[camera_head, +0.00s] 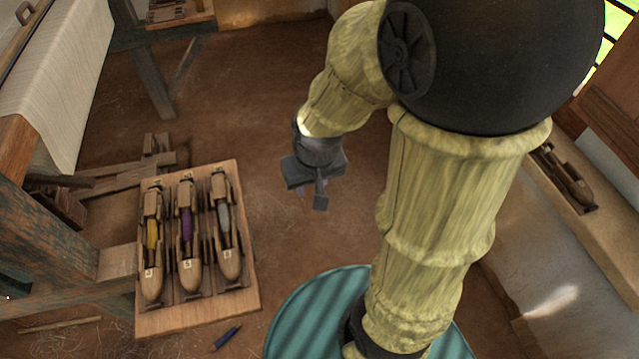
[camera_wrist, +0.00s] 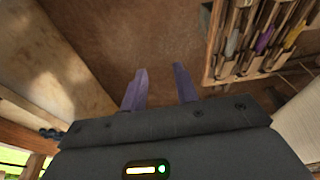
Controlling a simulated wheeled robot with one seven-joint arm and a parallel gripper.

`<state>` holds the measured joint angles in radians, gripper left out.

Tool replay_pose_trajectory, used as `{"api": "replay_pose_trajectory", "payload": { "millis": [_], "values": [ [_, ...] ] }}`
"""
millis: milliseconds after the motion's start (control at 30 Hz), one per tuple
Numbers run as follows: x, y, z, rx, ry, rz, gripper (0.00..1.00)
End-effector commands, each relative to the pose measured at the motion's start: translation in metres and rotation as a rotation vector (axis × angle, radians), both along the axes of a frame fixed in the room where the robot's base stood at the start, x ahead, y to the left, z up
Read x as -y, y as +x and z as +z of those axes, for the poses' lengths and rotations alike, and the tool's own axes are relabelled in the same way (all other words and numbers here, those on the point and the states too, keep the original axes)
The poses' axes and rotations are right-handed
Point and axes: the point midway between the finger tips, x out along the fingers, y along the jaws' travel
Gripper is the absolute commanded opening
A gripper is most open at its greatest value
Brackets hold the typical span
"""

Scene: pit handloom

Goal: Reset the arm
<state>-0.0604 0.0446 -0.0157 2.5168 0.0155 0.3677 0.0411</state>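My arm stands on the right half of the head view and bends over toward the middle. My gripper (camera_wrist: 161,88) shows in the wrist view with its two purple-grey fingers apart and nothing between them. In the head view the gripper (camera_head: 318,200) hangs above the brown floor, to the right of the shuttle board. Its fingers are small and partly hidden there.
A wooden board (camera_head: 180,320) at lower left holds shuttles with yellow (camera_head: 153,234), purple (camera_head: 187,224) and grey (camera_head: 224,217) bobbins. A loom with white cloth (camera_head: 60,85) stands at left. Another shuttle (camera_head: 565,178) lies on the right ledge.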

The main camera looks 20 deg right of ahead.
Motion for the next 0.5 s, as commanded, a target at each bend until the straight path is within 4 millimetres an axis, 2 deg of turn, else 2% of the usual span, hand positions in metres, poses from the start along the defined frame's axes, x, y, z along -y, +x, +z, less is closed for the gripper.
{"api": "replay_pose_trajectory", "payload": {
  "millis": [33, 133, 400, 500],
  "values": [
    [0.0082, -0.0071, 0.0020, 0.010, -0.007, -0.001, 0.30],
    [0.0148, -0.0131, 0.0032, 0.020, -0.017, 0.007, 0.30],
    [0.0149, -0.0132, 0.0034, 0.020, -0.018, 0.009, 0.30],
    [0.0148, -0.0130, 0.0093, 0.020, -0.017, 0.009, 0.30]
  ]
}}
